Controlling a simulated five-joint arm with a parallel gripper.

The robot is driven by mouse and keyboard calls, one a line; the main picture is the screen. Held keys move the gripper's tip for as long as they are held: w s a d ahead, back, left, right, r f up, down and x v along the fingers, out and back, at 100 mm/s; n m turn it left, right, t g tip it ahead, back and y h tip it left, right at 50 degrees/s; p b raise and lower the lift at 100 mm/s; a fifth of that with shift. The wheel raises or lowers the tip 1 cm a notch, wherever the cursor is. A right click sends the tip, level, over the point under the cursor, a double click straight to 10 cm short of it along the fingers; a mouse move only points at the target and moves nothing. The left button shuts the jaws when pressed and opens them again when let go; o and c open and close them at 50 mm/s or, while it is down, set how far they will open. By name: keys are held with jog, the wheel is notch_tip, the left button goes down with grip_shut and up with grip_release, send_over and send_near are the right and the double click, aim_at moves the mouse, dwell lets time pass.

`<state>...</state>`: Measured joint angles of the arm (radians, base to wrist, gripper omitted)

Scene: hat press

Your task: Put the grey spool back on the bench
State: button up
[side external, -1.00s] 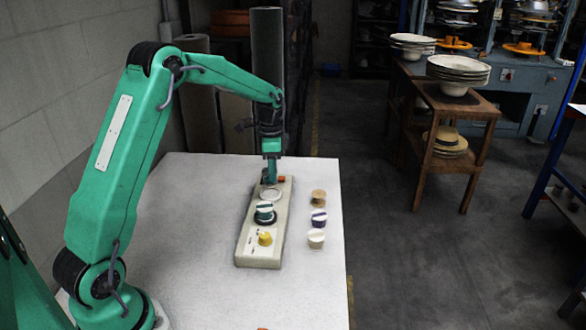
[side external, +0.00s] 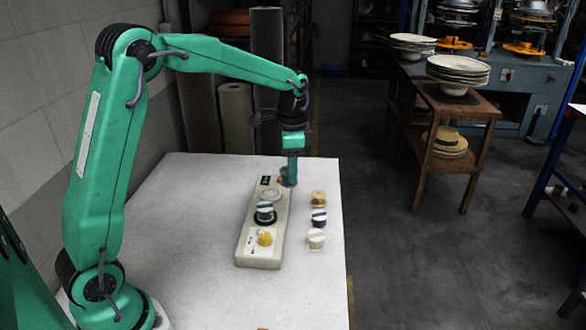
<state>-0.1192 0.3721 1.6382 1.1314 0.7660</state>
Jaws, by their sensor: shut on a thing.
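My gripper (side external: 288,181) is at the far right corner of the pale holder board (side external: 259,252), pointing down. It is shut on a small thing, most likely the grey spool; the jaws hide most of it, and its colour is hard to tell. I cannot tell whether it touches the surface. The white bench (side external: 190,235) lies under the board.
The bench left of the board is clear.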

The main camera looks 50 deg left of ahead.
jog(key=shift+w, duration=0.1)
dwell(0.5)
jog(key=w+d+f+m, duration=0.1)
jog(key=w+f+m, duration=0.1)
jog(key=w+m, duration=0.5)
jog(key=w+d+f+m, duration=0.2)
jog(key=w+m, duration=0.6)
jog(key=m, duration=0.9)
jog(key=shift+f, duration=0.2)
jog(key=shift+w, duration=0.1)
jog(key=w+a+f, duration=0.1)
jog(key=a+f, duration=0.1)
jog(key=a, duration=0.1)
jog(key=w+a+f, duration=0.1)
jog(key=a+f, duration=0.1)
jog(key=a, duration=0.2)
jog(key=w+a+f, duration=0.1)
jog(key=a+f, duration=0.2)
jog(key=a, duration=0.1)
jog(key=shift+w, duration=0.4)
jog(key=shift+f, duration=0.1)
jog(key=shift+f, duration=1.9)
